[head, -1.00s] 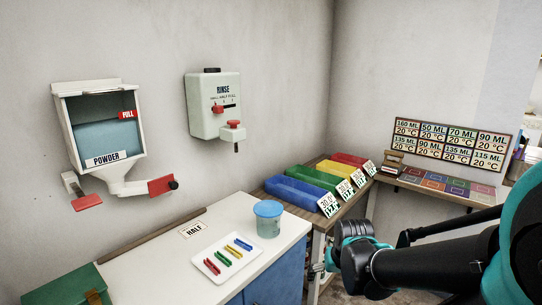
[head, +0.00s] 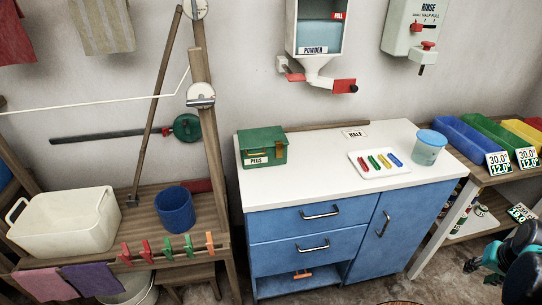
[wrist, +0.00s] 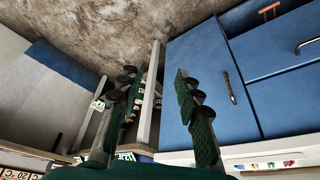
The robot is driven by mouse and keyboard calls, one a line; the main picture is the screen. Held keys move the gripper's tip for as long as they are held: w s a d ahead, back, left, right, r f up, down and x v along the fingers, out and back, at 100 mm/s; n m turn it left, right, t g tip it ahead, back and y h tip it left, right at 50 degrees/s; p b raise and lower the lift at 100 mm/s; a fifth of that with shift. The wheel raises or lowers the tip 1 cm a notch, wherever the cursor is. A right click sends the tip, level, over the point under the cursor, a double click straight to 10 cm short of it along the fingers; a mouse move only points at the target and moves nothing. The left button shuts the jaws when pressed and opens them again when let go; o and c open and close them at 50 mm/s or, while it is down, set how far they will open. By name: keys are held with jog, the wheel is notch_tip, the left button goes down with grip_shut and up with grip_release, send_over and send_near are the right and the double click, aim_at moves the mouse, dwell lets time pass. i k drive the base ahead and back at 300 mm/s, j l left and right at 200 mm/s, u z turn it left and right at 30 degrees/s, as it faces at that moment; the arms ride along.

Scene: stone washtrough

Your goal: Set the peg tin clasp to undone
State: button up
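The green peg tin (head: 262,142), labelled PEGS, stands on the left end of the white counter top in the head view. Its lid looks down. A small brownish clasp (head: 280,153) shows on its front, too small to tell its setting. My gripper (wrist: 155,80) is open and empty in the wrist view, its two dark green padded fingers apart. It points down past the blue cabinet toward the floor, well away from the tin. The tin is not visible in the wrist view.
The counter (head: 310,183) tops a blue cabinet (head: 310,230). The powder dispenser (head: 315,50) hangs above. A wooden post (head: 209,130) rises left of the counter.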

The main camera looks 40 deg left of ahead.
aim_at(279, 147)
jog(key=k+u, duration=0.1)
jog(key=u, duration=1.55)
jog(key=i, duration=0.1)
